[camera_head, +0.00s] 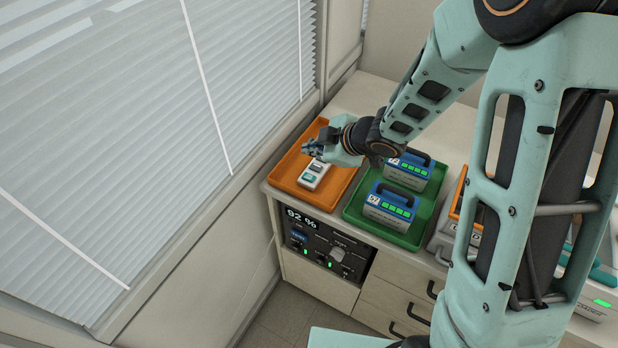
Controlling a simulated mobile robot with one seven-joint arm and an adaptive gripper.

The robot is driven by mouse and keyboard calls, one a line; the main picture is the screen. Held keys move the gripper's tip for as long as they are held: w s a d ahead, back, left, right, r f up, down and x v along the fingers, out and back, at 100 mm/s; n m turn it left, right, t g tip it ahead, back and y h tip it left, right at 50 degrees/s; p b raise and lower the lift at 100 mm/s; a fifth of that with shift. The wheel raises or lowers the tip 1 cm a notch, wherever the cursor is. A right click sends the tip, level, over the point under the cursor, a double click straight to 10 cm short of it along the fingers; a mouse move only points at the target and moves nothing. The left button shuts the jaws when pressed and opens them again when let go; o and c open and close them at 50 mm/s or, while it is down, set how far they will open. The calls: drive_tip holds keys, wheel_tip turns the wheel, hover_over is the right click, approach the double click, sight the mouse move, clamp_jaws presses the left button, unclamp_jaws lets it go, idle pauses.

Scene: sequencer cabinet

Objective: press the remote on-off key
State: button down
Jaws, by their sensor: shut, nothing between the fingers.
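The remote (314,175) is a small white handset with a green patch on its face. It lies in the orange tray (290,172) at the left end of the cabinet top. My gripper (306,149) is shut and empty. It is over the tray, just behind and above the remote's far end in the picture. I cannot tell whether its fingertips touch the remote. The on-off key is too small to make out from here.
A green tray (352,212) beside the orange one holds two blue-and-white battery packs (390,203) with handles. A control panel (325,247) reading "92 %" is on the cabinet front. The window blinds (120,130) stand close at the left. Grey equipment is at the right, partly behind my arm.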

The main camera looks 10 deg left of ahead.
sight(311, 178)
drive_tip(key=shift+f+b, duration=3.35)
drive_tip(key=shift+f, duration=0.5)
drive_tip(key=shift+f, duration=0.15)
drive_tip(key=shift+f+b, duration=0.3)
drive_tip(key=shift+b, duration=0.05)
drive_tip(key=shift+f+b, duration=0.35)
drive_tip(key=shift+f, duration=0.05)
drive_tip(key=shift+r+p, duration=0.85)
wheel_tip(311, 178, up, 5)
drive_tip(key=p, duration=0.5)
drive_tip(key=shift+r, duration=0.1)
